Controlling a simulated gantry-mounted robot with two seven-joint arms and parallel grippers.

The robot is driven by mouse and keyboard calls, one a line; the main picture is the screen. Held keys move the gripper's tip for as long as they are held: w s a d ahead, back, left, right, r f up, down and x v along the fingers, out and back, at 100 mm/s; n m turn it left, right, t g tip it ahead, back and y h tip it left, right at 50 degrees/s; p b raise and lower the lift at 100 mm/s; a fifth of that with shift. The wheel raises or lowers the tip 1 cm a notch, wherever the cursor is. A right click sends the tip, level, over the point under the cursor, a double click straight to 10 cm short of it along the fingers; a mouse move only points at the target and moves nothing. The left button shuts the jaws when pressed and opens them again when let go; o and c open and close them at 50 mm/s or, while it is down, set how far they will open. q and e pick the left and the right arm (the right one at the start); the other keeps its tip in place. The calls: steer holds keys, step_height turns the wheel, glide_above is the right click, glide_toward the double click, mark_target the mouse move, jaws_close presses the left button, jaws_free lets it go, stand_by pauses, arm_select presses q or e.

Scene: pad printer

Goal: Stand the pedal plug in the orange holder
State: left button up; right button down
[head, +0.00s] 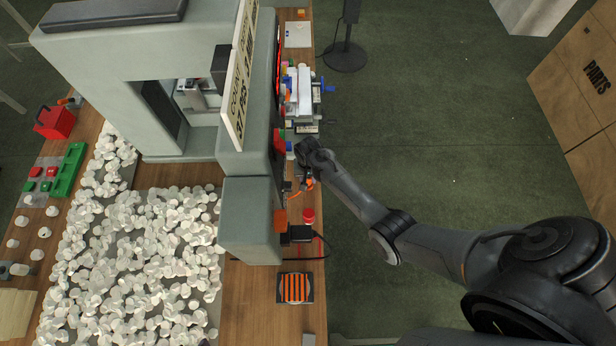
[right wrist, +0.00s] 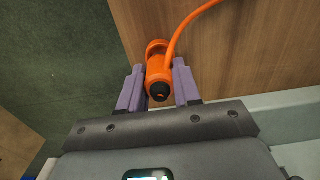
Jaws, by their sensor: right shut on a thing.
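The pedal plug (right wrist: 158,72) is orange with a dark tip and sits between the purple fingers of my right gripper (right wrist: 159,88) in the right wrist view. An orange cable curves from it to the upper right. In the head view my right gripper (head: 306,180) is over the wooden strip beside the green-grey machine, with orange showing at its fingers. An orange block (head: 280,220) stands against the machine a little nearer; I cannot tell surely whether it is the orange holder. My left gripper is out of view.
A red-capped pot (head: 309,215) and a black box (head: 301,234) with a cable stand just nearer than my right gripper. The machine (head: 250,205) walls off the left. Open green floor lies right of the bench.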

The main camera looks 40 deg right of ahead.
steer(key=shift+f+b, duration=0.5)
steer(key=shift+f, duration=0.3)
steer(key=c, duration=0.7)
jaws_free()
steer(key=shift+r+p, duration=0.6)
steer(key=shift+p, duration=0.1)
steer(key=shift+r+p, duration=0.9)
steer(key=shift+p, duration=0.25)
